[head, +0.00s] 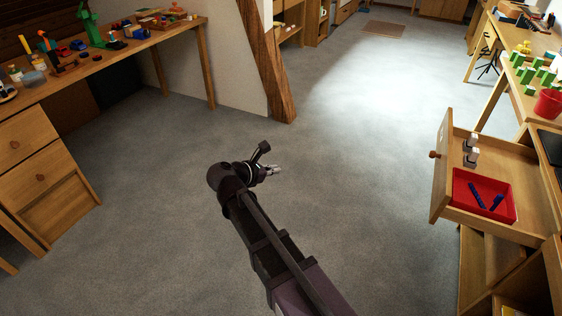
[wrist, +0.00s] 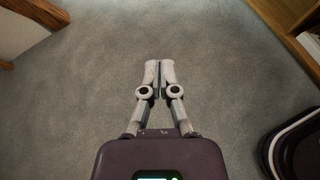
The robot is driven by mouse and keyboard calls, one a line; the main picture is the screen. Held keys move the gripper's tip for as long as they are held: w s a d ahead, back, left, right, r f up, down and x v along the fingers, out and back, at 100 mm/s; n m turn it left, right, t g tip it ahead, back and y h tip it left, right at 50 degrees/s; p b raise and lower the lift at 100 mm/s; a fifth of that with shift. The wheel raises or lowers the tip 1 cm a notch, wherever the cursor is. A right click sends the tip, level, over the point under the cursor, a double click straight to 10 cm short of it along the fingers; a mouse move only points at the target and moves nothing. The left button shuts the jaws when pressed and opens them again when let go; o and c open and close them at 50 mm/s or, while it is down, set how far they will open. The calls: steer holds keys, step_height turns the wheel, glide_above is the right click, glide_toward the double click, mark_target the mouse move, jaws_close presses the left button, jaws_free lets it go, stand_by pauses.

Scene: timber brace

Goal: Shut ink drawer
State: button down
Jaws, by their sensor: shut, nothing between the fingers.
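A wooden drawer (head: 443,160) stands pulled out from the desk at the right of the head view. It has a round wooden knob (head: 434,154) on its front. Inside it lie a red tray (head: 476,209) with dark blue pieces and two small bottles with pale tops (head: 471,154). My gripper (head: 277,169) is over open floor in the middle of the head view, well to the left of the drawer and apart from it. In the wrist view my gripper (wrist: 159,66) has its fingers together, with only grey floor beyond them.
A workbench (head: 110,58) with toys and tools and a wooden cabinet (head: 45,175) stand on the left. A slanted timber brace (head: 265,60) rises from the floor at the top centre. A red cup (head: 548,104) stands on the right desk. Clear grey floor lies between.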

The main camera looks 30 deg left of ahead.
steer(key=w+d+f+m+g, duration=0.2)
steer(key=d+m, duration=0.2)
steer(key=d, duration=0.5)
steer(key=w+d+f+m+g, duration=0.25)
steer(key=d+m, duration=0.25)
steer(key=d, duration=0.3)
steer(key=w+d+f+m+g, duration=0.2)
steer(key=d+m+g, duration=0.15)
steer(key=d, duration=0.55)
steer(key=s+d+f+m+g+y, duration=0.2)
steer(key=s+d+m, duration=0.1)
steer(key=d+m, duration=0.6)
steer(key=s+d+f+m+g+y, duration=0.1)
steer(key=s+d+m+y, duration=0.1)
steer(key=d+m, duration=0.7)
steer(key=shift+s+d+f+g+y, duration=0.35)
steer(key=shift+s+d, duration=0.5)
steer(key=shift+d, duration=1.55)
